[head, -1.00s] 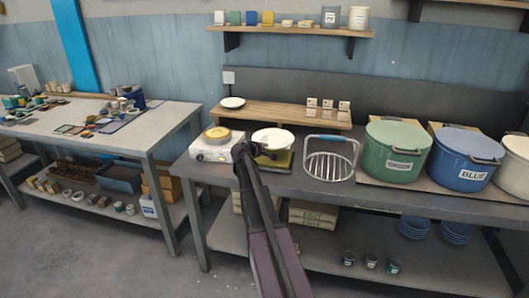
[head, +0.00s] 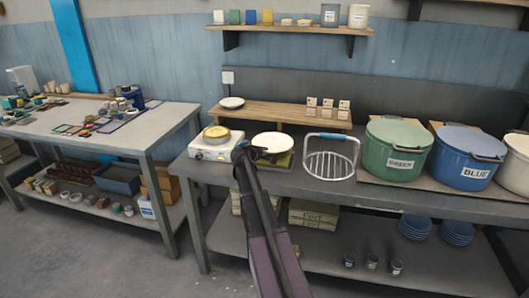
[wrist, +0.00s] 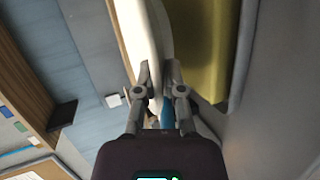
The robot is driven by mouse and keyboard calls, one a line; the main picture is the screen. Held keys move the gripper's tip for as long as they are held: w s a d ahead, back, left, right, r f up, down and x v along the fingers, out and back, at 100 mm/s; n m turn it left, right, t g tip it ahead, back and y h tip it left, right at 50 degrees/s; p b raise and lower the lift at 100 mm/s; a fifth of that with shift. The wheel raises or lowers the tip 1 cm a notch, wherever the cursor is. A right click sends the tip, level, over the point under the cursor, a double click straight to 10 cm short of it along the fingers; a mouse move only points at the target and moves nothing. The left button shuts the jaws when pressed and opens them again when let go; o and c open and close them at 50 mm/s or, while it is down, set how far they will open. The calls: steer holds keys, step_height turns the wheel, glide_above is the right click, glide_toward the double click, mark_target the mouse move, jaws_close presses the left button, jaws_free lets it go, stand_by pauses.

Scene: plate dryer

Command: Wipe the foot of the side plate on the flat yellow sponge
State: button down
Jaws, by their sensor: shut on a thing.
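The white side plate (head: 272,141) is held at its left rim by my gripper (head: 256,153), just over the flat yellow sponge (head: 284,161). In the wrist view the plate (wrist: 140,35) runs edge-on away from between the fingers, and my gripper (wrist: 158,75) is shut on its rim. The sponge (wrist: 208,50) lies alongside the plate's underside there. The plate covers much of the sponge in the head view. I cannot tell whether the plate's foot touches the sponge.
A white hotplate-like unit (head: 212,152) with a yellow disc on top stands just left. A wire rack (head: 330,163) with a blue grip stands right, then green (head: 396,150) and blue (head: 466,160) pots.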

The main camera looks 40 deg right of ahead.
steer(key=shift+f+b, duration=0.9)
steer(key=shift+f, duration=0.25)
steer(key=shift+f+b, duration=0.55)
steer(key=shift+b, duration=0.05)
stand_by(1.5)
steer(key=shift+s, duration=0.15)
stand_by(0.5)
steer(key=shift+s+d, duration=0.85)
steer(key=shift+s, duration=0.15)
steer(key=shift+w+a, duration=0.95)
steer(key=shift+w, duration=0.25)
steer(key=shift+w+a, duration=0.9)
steer(key=shift+w, duration=0.25)
steer(key=shift+s+d, duration=1)
steer(key=shift+s, duration=0.2)
steer(key=shift+s+d, duration=0.95)
steer(key=shift+s, duration=0.25)
steer(key=shift+w+a, duration=1)
steer(key=shift+w, duration=0.2)
steer(key=shift+w+a, duration=0.95)
steer(key=shift+w, duration=0.25)
steer(key=shift+s+d, duration=0.95)
steer(key=shift+s, duration=0.25)
